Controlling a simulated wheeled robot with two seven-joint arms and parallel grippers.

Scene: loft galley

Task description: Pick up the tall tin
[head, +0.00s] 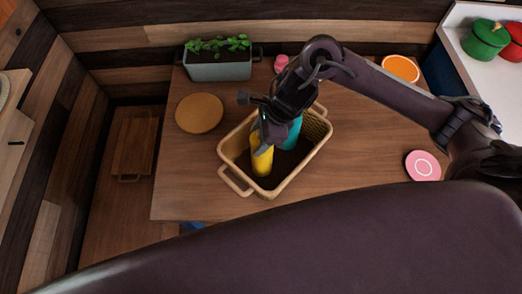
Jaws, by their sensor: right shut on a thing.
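A tan wicker basket (237,181) with two handles stands on the wooden table. A tall yellow tin (262,162) is inside its left part, its top partly covered by my right gripper (268,128). My right gripper reaches down from above and is shut on the yellow tin. A teal item (292,136) stands in the basket just right of the tin, partly hidden by my gripper and arm. I cannot tell whether the tin is clear of the basket floor. My left gripper is not in view.
A planter with green leaves (218,66) stands at the table's back left, with a round wooden board (199,113) before it. A pink item (281,62), an orange dish (401,69) and a pink plate (423,166) are also there. The front left of the table (185,180) is clear.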

